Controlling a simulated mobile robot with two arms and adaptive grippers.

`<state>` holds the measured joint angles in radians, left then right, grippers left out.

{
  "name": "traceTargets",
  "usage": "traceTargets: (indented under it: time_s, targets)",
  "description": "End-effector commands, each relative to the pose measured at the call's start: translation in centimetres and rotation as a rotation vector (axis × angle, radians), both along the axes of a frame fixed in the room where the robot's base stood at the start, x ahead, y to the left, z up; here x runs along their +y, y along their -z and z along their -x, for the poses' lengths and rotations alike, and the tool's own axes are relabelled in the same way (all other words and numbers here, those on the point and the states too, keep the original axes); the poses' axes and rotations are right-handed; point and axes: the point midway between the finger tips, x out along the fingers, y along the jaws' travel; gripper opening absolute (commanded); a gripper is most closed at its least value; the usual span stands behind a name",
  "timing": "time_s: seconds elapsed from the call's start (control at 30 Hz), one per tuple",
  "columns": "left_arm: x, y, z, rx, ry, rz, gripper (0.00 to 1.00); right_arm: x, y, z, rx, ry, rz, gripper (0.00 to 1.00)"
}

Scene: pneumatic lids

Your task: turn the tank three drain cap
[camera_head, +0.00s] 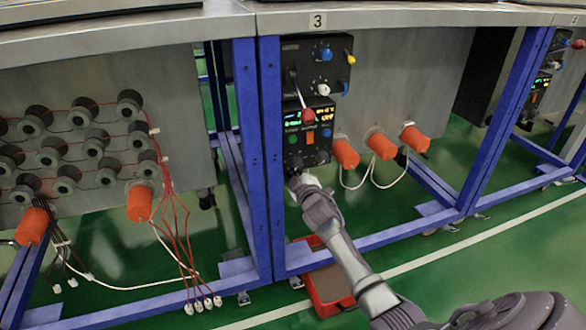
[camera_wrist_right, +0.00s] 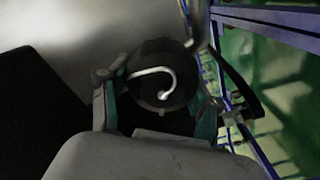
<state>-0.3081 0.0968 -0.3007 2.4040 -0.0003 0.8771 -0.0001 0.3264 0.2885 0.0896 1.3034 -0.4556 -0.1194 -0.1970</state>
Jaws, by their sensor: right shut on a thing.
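A dark round cap (camera_wrist_right: 150,97) with a pale curved hook-like line across its face fills the middle of the right wrist view. My right gripper (camera_wrist_right: 157,85) is shut on it, one finger on each side. In the head view my right gripper (camera_head: 301,181) is at the lower end of the black control box (camera_head: 306,128) under the tank labelled 3 (camera_head: 317,21). There the cap is hidden by the gripper and box. My left gripper is not in view.
Orange cylinders (camera_head: 381,145) with white cables stick out right of the control box. Blue frame posts (camera_head: 270,150) stand close left of my arm. A red bin (camera_head: 328,290) sits on the green floor below. Red wires (camera_head: 180,240) hang at the left.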

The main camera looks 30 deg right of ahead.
Motion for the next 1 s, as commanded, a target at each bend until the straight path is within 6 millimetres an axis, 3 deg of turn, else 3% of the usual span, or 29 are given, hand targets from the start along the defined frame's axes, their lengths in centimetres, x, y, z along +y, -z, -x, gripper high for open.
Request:
traceTargets:
  time_s: [0.2,0.23,0.37,0.77,1.0]
  targets:
    - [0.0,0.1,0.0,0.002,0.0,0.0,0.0,0.1,0.0,0.0,-0.001,-0.001,-0.001,0.28]
    - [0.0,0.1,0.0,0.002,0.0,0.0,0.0,0.1,0.0,0.0,-0.001,-0.001,-0.002,0.66]
    - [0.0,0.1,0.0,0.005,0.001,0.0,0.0,0.1,0.0,0.0,-0.001,-0.001,-0.002,0.88]
    - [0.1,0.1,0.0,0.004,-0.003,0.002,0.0,0.1,0.0,0.4,0.0,0.0,-0.002,0.88]
    - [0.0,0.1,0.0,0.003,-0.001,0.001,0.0,1.1,0.2,4.1,0.002,-0.002,-0.001,0.88]
